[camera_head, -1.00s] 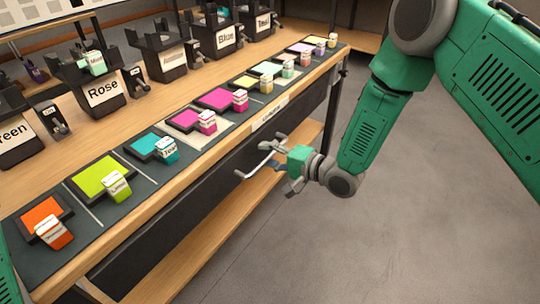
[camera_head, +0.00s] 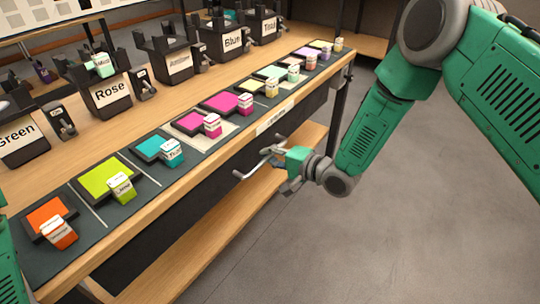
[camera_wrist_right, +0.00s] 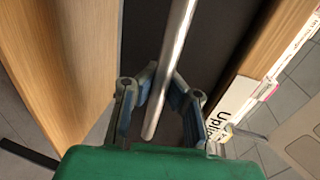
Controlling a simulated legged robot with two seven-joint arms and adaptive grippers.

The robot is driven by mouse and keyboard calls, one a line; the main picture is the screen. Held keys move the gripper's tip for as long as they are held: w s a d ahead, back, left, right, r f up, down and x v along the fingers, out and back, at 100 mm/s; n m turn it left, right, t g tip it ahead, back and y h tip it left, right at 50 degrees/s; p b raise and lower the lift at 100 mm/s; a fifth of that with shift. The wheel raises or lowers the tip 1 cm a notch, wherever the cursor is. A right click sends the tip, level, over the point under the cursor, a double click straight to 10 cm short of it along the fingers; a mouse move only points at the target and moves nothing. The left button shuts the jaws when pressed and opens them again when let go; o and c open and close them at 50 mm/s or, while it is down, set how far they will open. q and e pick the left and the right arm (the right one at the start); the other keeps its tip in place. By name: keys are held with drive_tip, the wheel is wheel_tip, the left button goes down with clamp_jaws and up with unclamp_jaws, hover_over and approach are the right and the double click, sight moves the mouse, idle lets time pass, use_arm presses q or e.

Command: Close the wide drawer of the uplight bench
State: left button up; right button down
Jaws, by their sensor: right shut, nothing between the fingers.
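The wide drawer's dark front (camera_head: 190,213) lies under the uplight bench top (camera_head: 170,197). It looks nearly in line with the bench edge; I cannot tell whether a small gap remains. Its silver bar handle (camera_head: 242,175) sticks out below the white label (camera_head: 275,120). My right gripper (camera_head: 277,162) is at the handle's far part, on the outer side. Contact is unclear. Only a green piece of my left arm shows at the left edge; its gripper is out of view.
Coloured swatches with small labelled blocks, such as the orange one (camera_head: 52,213), line the bench's front strip. Black labelled holders, such as Rose (camera_head: 105,92), stand behind. A wooden lower shelf (camera_head: 215,240) runs below the drawer. The grey floor (camera_head: 400,230) at right is clear.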

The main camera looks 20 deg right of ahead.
drive_tip(key=c, duration=1.6)
unclamp_jaws()
drive_tip(key=shift+d, duration=0.25)
drive_tip(key=shift+o, duration=0.2)
drive_tip(key=shift+a, duration=0.1)
drive_tip(key=shift+s+r, duration=0.1)
drive_tip(key=shift+s, duration=0.15)
drive_tip(key=v, duration=1.1)
drive_tip(key=shift+d, duration=0.35)
drive_tip(key=shift+s, duration=0.1)
